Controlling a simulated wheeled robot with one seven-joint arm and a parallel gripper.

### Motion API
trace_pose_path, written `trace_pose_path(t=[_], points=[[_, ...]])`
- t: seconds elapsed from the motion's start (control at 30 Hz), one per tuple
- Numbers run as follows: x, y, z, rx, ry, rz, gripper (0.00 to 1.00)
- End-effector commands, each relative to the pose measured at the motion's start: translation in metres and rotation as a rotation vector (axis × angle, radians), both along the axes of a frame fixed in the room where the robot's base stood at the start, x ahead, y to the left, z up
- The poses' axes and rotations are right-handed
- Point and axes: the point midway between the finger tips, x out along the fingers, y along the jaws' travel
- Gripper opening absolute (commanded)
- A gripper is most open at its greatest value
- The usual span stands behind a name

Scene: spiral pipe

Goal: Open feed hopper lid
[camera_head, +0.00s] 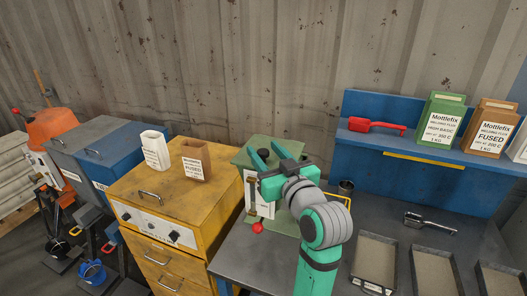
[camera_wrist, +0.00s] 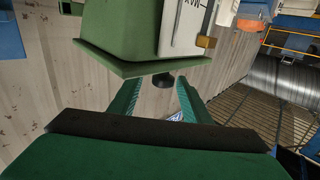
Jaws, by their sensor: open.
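The green feed hopper (camera_head: 243,160) stands at the left end of the grey workbench, with a white front panel and a red knob (camera_head: 258,227) low in front. My gripper (camera_head: 271,154) is over the top of the hopper and hides part of it. In the wrist view, the green flanged part (camera_wrist: 125,62), which looks like the hopper's lid, is just ahead of the fingers. A small black knob (camera_wrist: 162,80) sticks out at its edge. My gripper is open (camera_wrist: 158,92), its fingertips on either side of the knob. I cannot tell if they touch it.
A yellow drawer cabinet (camera_head: 150,192) with two containers stands left of the bench. A blue shelf (camera_head: 420,160) behind the right side carries a red scoop (camera_head: 376,126) and boxes. Trays (camera_head: 376,260) and a metal scoop (camera_head: 430,222) lie on the bench at right.

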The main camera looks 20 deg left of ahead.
Motion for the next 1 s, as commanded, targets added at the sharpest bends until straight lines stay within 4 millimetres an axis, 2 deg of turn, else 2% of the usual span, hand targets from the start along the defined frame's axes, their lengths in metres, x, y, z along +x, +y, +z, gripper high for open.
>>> trace_pose_path(t=[0.1,0.37,0.4,0.57,0.77,1.0], points=[[0.003,0.008,0.000,-0.001,-0.001,0.005,0.44],[0.003,0.010,0.000,-0.001,-0.001,0.007,0.44],[0.003,0.010,0.000,-0.001,-0.001,0.007,0.39],[0.004,0.008,0.000,-0.001,-0.001,0.006,0.01],[0.004,0.008,0.000,-0.001,0.003,0.006,0.00],[0.014,0.018,0.008,-0.001,0.050,0.020,0.00]])
